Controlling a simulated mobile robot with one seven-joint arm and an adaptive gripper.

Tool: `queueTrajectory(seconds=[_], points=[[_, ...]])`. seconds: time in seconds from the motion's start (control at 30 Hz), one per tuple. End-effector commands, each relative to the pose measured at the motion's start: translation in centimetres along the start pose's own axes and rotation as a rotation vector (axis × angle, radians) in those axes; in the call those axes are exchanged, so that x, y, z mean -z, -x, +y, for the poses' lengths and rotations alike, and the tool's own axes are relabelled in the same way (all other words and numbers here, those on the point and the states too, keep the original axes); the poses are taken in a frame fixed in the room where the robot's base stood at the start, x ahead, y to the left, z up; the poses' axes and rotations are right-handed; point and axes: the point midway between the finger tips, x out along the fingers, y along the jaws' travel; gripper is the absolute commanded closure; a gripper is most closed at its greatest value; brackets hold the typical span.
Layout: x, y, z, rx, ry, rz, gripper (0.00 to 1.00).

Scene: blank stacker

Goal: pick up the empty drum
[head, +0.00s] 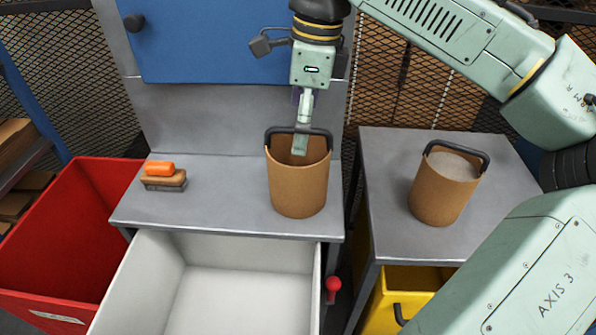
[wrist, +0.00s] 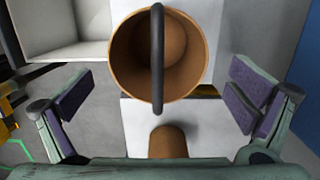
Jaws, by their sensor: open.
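The empty drum (head: 298,190) is a brown open cylinder with a dark arched handle, upright on the grey bench. In the wrist view I look into its bare brown inside, and its handle (wrist: 157,60) runs across the opening. My gripper (head: 300,146) is above the drum, with a finger overlapping its mouth and handle in the head view; the exact depth is unclear. In the wrist view my gripper (wrist: 158,95) is open, its purple-padded fingers apart on either side of the handle's line, holding nothing. A second brown drum (head: 436,200), filled with grey material, stands on the right table.
A brush with an orange top (head: 160,170) lies on the bench at left. A red bin (head: 50,235) stands left, a white open drawer (head: 150,285) is in front, and a yellow bin (head: 385,300) is below the right table. A blue panel (head: 215,40) rises behind.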

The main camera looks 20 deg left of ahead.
Motion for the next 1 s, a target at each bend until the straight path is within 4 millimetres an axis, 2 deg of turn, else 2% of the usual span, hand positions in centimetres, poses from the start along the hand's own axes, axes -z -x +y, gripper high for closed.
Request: queueTrajectory(seconds=[0.13, 0.4, 0.67, 1.0], points=[[0.1, -1.2, 0.1, -0.002, 0.0, 0.001, 0.0], [0.1, -4.9, 0.3, -0.002, 0.0, -0.001, 0.0], [0.1, -5.3, 0.2, -0.001, 0.0, -0.001, 0.0], [0.1, -5.3, 0.2, -0.001, 0.0, -0.001, 0.22]])
